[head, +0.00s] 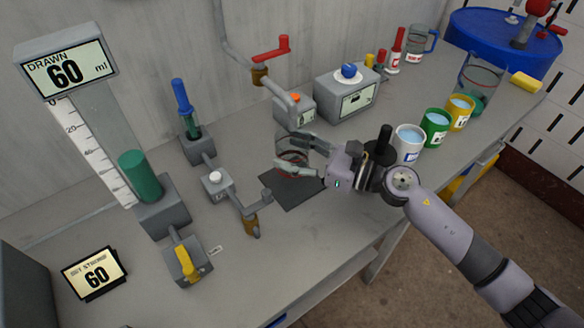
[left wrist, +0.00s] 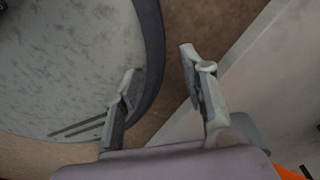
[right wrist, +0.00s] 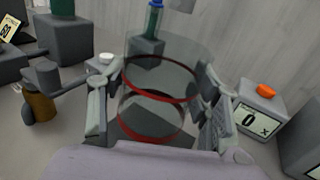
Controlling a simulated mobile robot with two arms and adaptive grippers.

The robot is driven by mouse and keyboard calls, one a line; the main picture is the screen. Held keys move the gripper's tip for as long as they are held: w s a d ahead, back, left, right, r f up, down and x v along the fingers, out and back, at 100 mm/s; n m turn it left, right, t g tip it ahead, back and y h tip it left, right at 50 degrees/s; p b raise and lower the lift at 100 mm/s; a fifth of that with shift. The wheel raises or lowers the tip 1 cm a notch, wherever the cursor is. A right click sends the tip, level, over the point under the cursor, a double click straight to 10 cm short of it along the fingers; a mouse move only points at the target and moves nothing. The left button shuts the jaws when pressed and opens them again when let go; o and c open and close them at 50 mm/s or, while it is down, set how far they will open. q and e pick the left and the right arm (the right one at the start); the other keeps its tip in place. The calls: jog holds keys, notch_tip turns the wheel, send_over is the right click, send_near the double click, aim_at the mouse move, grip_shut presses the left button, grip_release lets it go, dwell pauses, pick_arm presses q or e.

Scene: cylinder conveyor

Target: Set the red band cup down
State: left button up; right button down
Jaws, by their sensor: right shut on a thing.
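The red band cup (right wrist: 150,95) is a clear cup with two red bands, and in the right wrist view it stands between the fingers of my right gripper (right wrist: 157,98). My right gripper (head: 292,152) is shut on the cup (head: 291,154) in the head view, at the dark mat (head: 300,192) on the bench. I cannot tell if the cup's base touches the mat. My left gripper (left wrist: 163,80) is open and empty in the left wrist view, and out of the head view.
A spout with a red handle (head: 270,48) rises behind the cup. A small grey box with an orange button (head: 294,108) and a larger display box (head: 347,97) stand behind. White (head: 408,146), green (head: 434,127) and yellow (head: 461,112) cups stand to the right. A brown-tipped outlet (head: 251,224) is left.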

jog(key=shift+f, duration=2.5)
jog(key=shift+f+b, duration=0.1)
jog(key=shift+b, duration=0.25)
jog(key=c, duration=1)
grip_release()
jog(key=shift+f, duration=0.1)
jog(key=o, duration=0.5)
